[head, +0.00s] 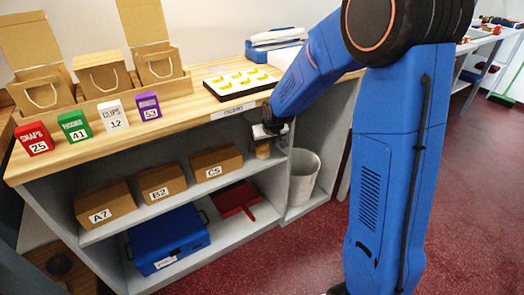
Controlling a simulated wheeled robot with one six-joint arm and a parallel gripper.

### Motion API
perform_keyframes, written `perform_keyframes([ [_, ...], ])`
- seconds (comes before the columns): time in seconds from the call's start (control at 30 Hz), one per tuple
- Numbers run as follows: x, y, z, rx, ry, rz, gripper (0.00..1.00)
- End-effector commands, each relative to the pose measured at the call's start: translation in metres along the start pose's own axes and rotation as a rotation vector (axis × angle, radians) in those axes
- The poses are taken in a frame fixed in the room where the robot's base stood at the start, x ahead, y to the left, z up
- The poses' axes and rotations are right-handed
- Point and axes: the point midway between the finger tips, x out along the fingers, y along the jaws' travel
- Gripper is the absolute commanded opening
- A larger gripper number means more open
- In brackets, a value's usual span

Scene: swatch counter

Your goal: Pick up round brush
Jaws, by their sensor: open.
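My gripper (265,132) is at the counter's front edge, just right of a small white label, in front of the shelf opening. It is small and partly covered by my blue arm; it is open. A small tan, rounded thing (262,150) shows directly below the gripper. It may be the round brush, but it is too small and covered to be sure. I cannot tell whether the gripper touches it or whether it lies between the fingers.
The wooden counter (180,112) carries paper bags, labelled boxes and a tray of yellow pieces (236,81). Cartons (216,166), a blue case (168,240) and a red dustpan-like thing (237,199) sit on the shelves below. A white bin (303,178) stands at right.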

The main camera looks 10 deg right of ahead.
Motion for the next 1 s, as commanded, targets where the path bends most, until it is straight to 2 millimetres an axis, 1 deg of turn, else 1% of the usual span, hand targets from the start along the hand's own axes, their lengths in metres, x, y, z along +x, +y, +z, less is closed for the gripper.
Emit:
perform_keyframes([
  [0.03,0.005,0.000,0.001,0.000,-0.002,0.000,0.74],
  [0.1,0.008,0.000,0.001,0.000,-0.001,0.000,0.74],
  [0.3,0.009,0.000,0.000,0.000,0.000,0.000,0.74],
  [0.33,0.009,0.000,0.000,0.000,0.000,0.000,0.71],
  [0.37,0.009,0.000,0.000,0.000,0.000,0.000,0.64],
  [0.4,0.009,0.000,0.000,0.000,0.000,0.000,0.55],
  [0.47,0.009,0.000,0.000,0.000,0.000,0.000,0.40],
  [0.5,0.009,0.000,0.000,0.000,0.000,0.000,0.31],
  [0.53,0.009,0.000,0.000,0.000,0.000,0.000,0.27],
  [0.77,0.008,0.000,0.000,0.001,0.000,0.000,0.27],
  [0.9,0.003,0.000,-0.003,0.000,0.002,0.000,0.27],
  [1.0,-0.004,0.000,0.007,0.001,0.001,0.000,0.27],
])
